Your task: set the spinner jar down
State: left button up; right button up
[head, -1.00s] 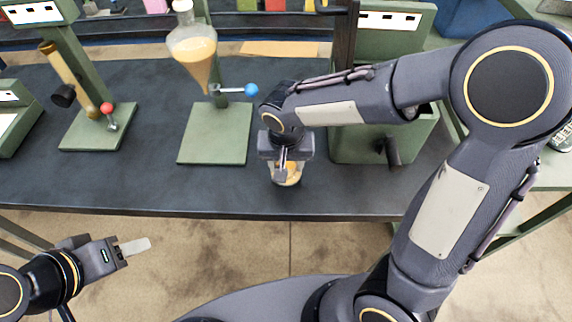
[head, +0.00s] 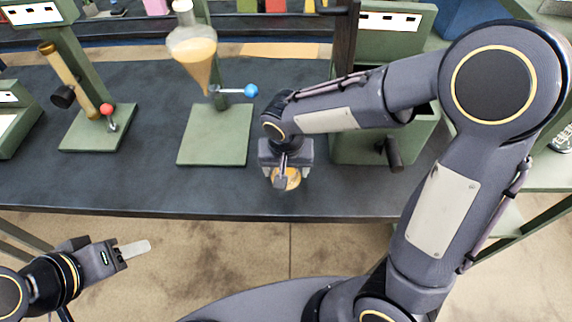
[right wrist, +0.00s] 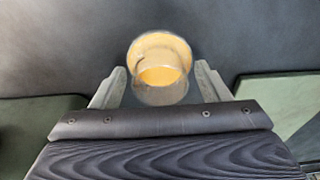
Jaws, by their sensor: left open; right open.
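The spinner jar (head: 292,181) is a small clear jar with orange-yellow liquid. It stands on the dark bench top near the front edge, in front of the funnel stand and partly hidden by my right gripper. In the right wrist view the jar (right wrist: 160,66) stands upright between the two fingers, with a visible gap on each side. My right gripper (head: 284,180) is open around the jar. My left gripper (head: 135,249) is open and empty, off the front of the bench at the lower left.
A green stand (head: 215,135) holds a pear-shaped glass funnel (head: 196,55) of orange liquid, with a blue-knobbed tap. Another stand (head: 97,130) with a brass tube is at the left. A green box with a black crank (head: 392,153) is close right of the jar.

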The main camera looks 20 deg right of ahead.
notch_tip(320, 180, up, 12)
jog(key=s, duration=0.2)
jog(key=s+d+f+t+y, duration=0.1)
jog(key=s+d+t+y, duration=0.1)
jog(key=s+d, duration=0.2)
jog(key=s+d+n+t+y, duration=0.1)
jog(key=s+d, duration=0.4)
jog(key=s, duration=0.5)
jog(key=shift+f+n+t+y, duration=0.3)
jog(key=shift+f+t+y, duration=0.1)
jog(key=shift+y, duration=0.2)
jog(key=shift+s+d, duration=0.1)
